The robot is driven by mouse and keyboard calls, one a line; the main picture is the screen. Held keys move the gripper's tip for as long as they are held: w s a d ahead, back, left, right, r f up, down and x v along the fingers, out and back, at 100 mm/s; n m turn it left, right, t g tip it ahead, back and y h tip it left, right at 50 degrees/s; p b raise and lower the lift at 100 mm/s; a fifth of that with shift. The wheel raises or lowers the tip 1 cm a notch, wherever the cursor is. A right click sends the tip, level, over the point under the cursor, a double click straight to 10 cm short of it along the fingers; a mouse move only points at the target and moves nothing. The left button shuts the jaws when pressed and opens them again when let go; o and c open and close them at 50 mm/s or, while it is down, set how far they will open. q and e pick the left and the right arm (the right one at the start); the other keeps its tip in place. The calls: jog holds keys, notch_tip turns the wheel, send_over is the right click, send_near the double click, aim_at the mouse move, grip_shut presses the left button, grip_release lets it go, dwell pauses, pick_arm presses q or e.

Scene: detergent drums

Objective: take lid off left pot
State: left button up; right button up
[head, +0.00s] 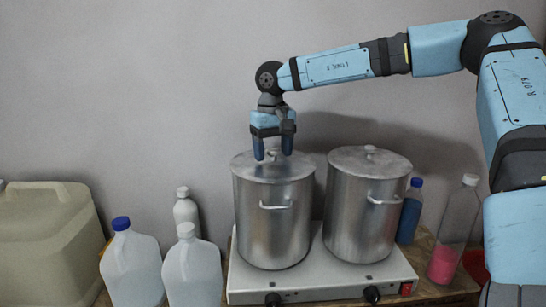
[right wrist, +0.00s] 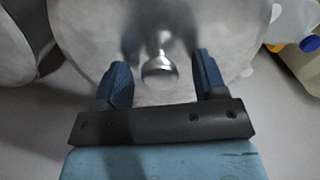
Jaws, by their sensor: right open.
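The left pot (head: 272,225) is a tall silver metal pot standing on the left of a two-burner hot plate. Its flat metal lid (head: 243,170) is on it. My right gripper (head: 272,158) points down over the lid, its two blue fingers apart. In the right wrist view, the lid (right wrist: 90,40) fills the upper middle and its round shiny knob (right wrist: 160,71) sits between the open fingers (right wrist: 160,85), touching neither. In the head view the knob is mostly hidden by the gripper. My left gripper is not in view.
A second lidded pot (head: 362,215) stands close on the right of the hot plate (head: 320,280). White jugs (head: 132,265) and a large beige canister (head: 48,240) are at the left. A blue bottle (head: 410,212) and a pink-filled bottle (head: 452,235) stand at the right.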

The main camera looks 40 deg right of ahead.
aim_at(273, 149)
jog(key=shift+f, duration=0.3)
jog(key=shift+s+r, duration=0.1)
jog(key=c, duration=1.1)
jog(key=shift+r, duration=0.5)
jog(key=shift+r+b, duration=1.6)
jog(key=shift+r, duration=7.9)
